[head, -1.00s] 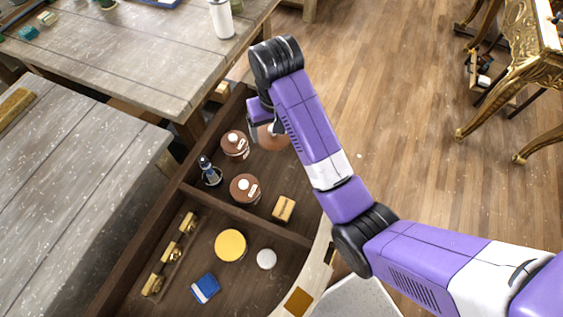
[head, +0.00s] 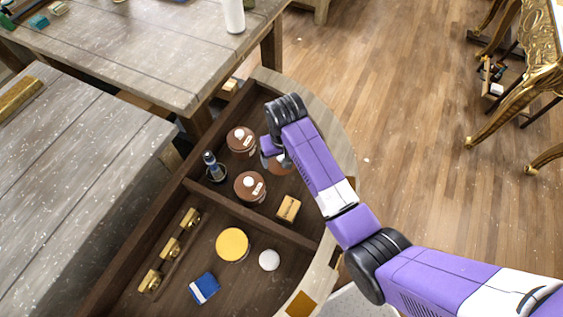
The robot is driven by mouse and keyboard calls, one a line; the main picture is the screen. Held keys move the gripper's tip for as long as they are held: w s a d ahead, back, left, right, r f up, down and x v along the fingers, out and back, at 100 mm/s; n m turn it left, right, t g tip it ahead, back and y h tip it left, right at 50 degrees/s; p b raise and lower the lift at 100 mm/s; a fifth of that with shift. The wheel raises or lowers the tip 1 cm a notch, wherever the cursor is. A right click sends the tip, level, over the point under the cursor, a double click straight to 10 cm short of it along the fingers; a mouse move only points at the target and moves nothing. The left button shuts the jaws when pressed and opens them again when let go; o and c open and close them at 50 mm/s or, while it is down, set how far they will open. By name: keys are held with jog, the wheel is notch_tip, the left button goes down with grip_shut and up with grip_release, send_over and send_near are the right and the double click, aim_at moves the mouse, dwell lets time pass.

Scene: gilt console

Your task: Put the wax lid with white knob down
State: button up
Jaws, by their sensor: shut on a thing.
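My gripper (head: 271,158) is over the upper compartment of the dark wooden drawer and is shut on a brown round thing, which looks like the wax lid (head: 282,168). My gripper and wrist hide much of it, and I see no knob on it. I cannot tell whether it touches the drawer floor. Left of it stand two brown round containers with white knobs on top, one farther back (head: 235,145) and one nearer (head: 243,192).
The drawer (head: 262,229) also holds a dark blue bottle (head: 212,167), a yellow box (head: 288,208), a yellow disc (head: 232,244), a white round thing (head: 269,260), a blue block (head: 203,288) and brass pieces (head: 171,247). A divider splits the compartments.

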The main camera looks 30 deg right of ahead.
jog(key=shift+f, duration=1.95)
jog(key=shift+f, duration=0.1)
jog(key=o, duration=1.3)
jog(key=shift+c, duration=0.2)
notch_tip(320, 180, up, 12)
jog(key=s, duration=0.1)
jog(key=shift+s+a, duration=0.15)
jog(key=shift+s, duration=0.05)
jog(key=shift+w, duration=0.1)
